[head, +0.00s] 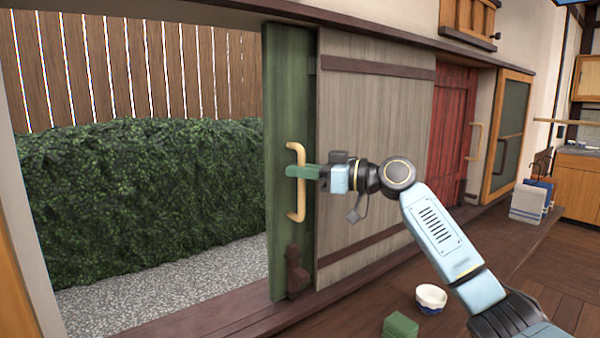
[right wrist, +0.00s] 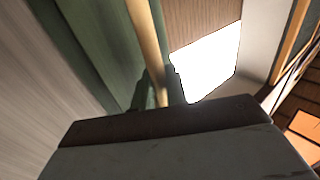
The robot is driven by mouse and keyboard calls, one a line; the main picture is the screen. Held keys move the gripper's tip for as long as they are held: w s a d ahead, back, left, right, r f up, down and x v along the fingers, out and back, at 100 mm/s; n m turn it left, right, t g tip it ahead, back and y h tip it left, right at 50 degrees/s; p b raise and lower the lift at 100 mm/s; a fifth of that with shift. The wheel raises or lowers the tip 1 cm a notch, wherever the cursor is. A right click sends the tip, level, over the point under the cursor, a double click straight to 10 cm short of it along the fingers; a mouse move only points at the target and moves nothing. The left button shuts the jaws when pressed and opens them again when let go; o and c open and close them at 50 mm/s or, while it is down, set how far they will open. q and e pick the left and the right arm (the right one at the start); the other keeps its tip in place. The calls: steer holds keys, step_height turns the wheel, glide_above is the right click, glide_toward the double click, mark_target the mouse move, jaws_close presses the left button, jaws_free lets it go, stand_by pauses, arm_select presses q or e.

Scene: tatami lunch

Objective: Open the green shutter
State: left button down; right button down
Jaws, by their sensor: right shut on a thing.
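The green shutter (head: 280,130) stands at the right side of a wide opening in the wall. Most of it is hidden behind a grey wooden panel (head: 360,150); only a narrow green strip shows. A light wooden bar handle (head: 299,208) is fixed upright on that strip. My right gripper (head: 299,172) is shut on the handle at about its middle. In the right wrist view the handle (right wrist: 145,40) runs down between the fingers (right wrist: 162,88), beside the green boards (right wrist: 85,40). My left gripper is not in view.
A hedge (head: 140,190) and fence show through the opening. A red shutter (head: 450,130) and a wood-framed door (head: 511,130) stand farther right. A white bowl (head: 431,299) and a green box (head: 400,326) sit low near my right arm.

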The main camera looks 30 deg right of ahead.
steer(key=shift+d, duration=0.1)
steer(key=c, duration=1.5)
jaws_free()
